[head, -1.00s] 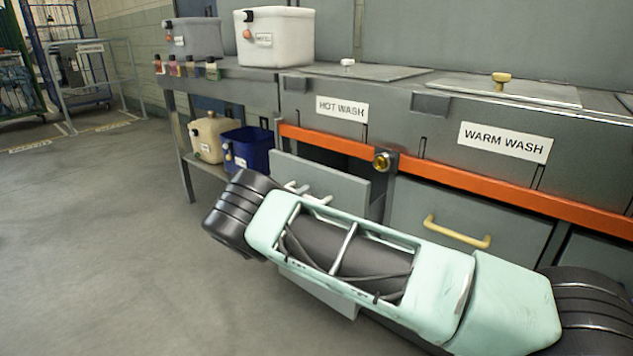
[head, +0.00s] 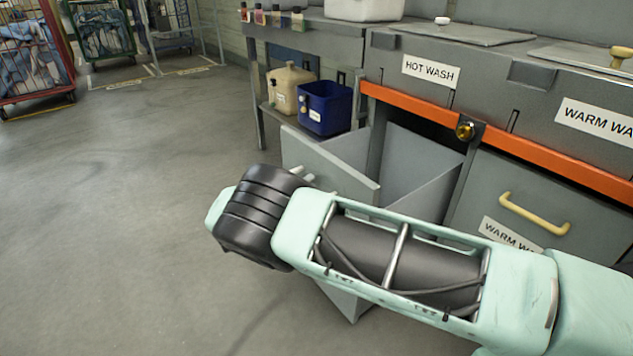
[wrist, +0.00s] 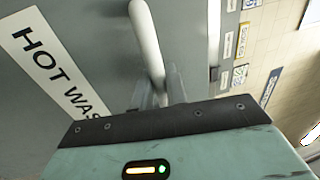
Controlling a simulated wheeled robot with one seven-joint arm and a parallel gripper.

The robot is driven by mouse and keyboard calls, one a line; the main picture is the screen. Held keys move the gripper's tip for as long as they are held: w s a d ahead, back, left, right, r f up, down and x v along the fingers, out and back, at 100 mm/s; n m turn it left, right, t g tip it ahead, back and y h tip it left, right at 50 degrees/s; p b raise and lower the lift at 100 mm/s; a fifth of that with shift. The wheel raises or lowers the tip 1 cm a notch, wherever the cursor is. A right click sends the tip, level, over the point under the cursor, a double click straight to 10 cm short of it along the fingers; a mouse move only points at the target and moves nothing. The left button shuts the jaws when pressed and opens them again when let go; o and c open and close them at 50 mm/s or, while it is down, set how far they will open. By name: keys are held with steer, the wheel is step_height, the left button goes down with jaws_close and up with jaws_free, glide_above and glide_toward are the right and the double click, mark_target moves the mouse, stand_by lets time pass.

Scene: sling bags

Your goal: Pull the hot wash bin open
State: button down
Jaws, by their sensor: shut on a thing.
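The hot wash bin (head: 320,162) is a grey tilted-out bin under the counter, below the HOT WASH sign (head: 430,72). It stands open, with its front panel away from the frame and its empty-looking inside showing. In the wrist view, its front carries a HOT WASH label (wrist: 50,62) and a pale bar handle (wrist: 146,38). My gripper (wrist: 160,88) is shut on the handle, its fingers on either side of the bar. In the head view, my arm hides most of the handle and the bin's lower front.
The warm wash bin (head: 490,197), with a cream handle (head: 535,214), is shut at the right. An orange rail (head: 410,101) runs above the bins. A blue bin (head: 325,108) and a beige jug (head: 290,88) sit on a low shelf.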

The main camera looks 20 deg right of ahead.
steer(key=shift+s+a, duration=0.1)
steer(key=shift+a, duration=0.05)
steer(key=shift+f, duration=0.1)
steer(key=c, duration=1.5)
jaws_free()
steer(key=shift+a, duration=0.15)
steer(key=b+v, duration=0.2)
steer(key=v, duration=1.5)
steer(key=shift+a, duration=0.1)
